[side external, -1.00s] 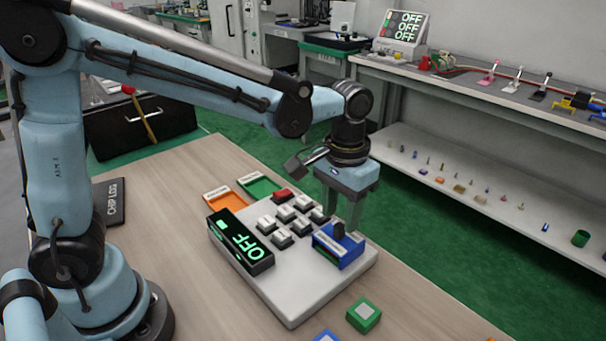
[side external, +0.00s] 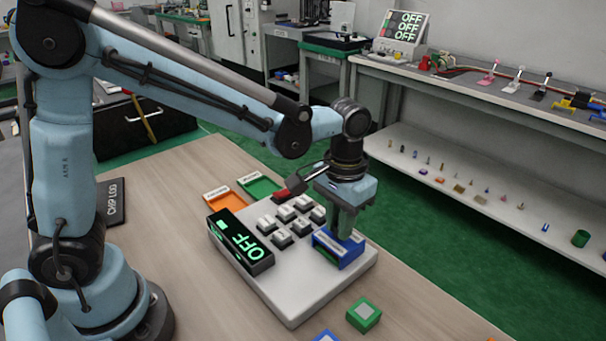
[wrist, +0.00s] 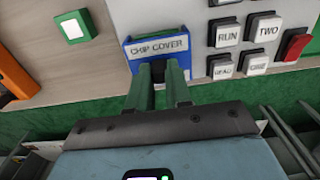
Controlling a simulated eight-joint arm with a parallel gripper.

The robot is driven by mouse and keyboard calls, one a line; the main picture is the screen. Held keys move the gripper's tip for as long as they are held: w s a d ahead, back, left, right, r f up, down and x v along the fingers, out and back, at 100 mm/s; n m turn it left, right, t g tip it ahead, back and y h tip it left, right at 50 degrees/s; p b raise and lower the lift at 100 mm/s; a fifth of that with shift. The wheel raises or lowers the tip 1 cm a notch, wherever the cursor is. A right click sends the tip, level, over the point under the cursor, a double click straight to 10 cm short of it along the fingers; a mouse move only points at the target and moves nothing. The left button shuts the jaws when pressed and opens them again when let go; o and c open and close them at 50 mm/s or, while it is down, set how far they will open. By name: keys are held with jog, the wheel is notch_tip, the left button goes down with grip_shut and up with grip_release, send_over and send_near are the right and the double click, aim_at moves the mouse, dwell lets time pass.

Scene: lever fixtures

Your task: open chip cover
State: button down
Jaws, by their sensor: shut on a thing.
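The chip cover is a blue box with a label strip reading CHIP COVER (wrist: 160,47) in the wrist view. It sits at the right front corner of the white console (side external: 290,300), where the blue box (side external: 350,258) also shows in the side view. My gripper (side external: 346,232) is over the blue box with its fingers pointing down. In the wrist view its two green-grey fingers (wrist: 159,78) are shut on the dark knob between them, at the box. The knob is mostly hidden by the fingers.
A green block (side external: 363,314) and a partly cut-off blue block lie on the table in front. Orange (side external: 225,199) and green (side external: 260,186) trays lie behind.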

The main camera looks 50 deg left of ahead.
jog(key=shift+s, duration=0.1)
jog(key=s, duration=0.8)
jog(key=shift+s, duration=0.2)
jog(key=c, duration=1)
grip_release()
jog(key=shift+c, duration=0.2)
notch_tip(320, 180, up, 12)
jog(key=shift+r, duration=0.1)
jog(key=a+f+t, duration=0.6)
jog(key=a+t, duration=0.1)
jog(key=a, duration=0.4)
jog(key=shift+w+a+f, duration=0.15)
jog(key=shift+w+a, duration=0.15)
